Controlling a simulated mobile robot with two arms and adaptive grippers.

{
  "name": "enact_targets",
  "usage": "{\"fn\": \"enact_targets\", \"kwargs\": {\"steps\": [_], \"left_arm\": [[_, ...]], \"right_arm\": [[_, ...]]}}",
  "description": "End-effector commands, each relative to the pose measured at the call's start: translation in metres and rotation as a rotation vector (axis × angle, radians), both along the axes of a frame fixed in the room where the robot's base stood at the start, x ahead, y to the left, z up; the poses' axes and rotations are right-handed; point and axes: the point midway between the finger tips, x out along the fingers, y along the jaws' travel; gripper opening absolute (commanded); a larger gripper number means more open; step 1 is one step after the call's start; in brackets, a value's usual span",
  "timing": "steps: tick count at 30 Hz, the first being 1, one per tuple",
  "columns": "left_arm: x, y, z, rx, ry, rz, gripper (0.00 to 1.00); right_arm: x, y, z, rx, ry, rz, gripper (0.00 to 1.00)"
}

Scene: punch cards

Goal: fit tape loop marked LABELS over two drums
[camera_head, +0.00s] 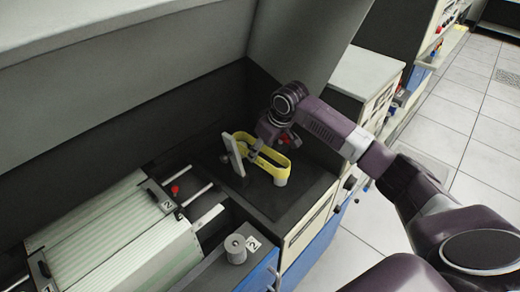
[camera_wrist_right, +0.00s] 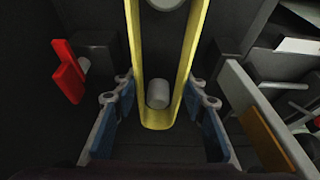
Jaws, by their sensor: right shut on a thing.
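The yellow tape loop (camera_head: 271,166) is stretched long in the dark bay of the machine. No lettering on it is readable. My right gripper (camera_head: 264,145) is at the loop. I cannot tell how far down the loop sits.
A pale upright plate (camera_head: 235,155) stands close left of the loop. A red handle (camera_wrist_right: 68,72) is left of the gripper in the wrist view.

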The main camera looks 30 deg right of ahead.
Motion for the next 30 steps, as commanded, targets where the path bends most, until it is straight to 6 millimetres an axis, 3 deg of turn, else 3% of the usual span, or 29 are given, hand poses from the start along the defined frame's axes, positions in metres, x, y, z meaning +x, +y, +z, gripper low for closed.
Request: {"fn": "enact_targets", "kwargs": {"steps": [30], "left_arm": [[0.0, 0.0, -0.003, 0.0, 0.0, -0.001, 0.56]], "right_arm": [[0.0, 0.0, -0.014, 0.0, -0.001, 0.001, 0.22]]}}
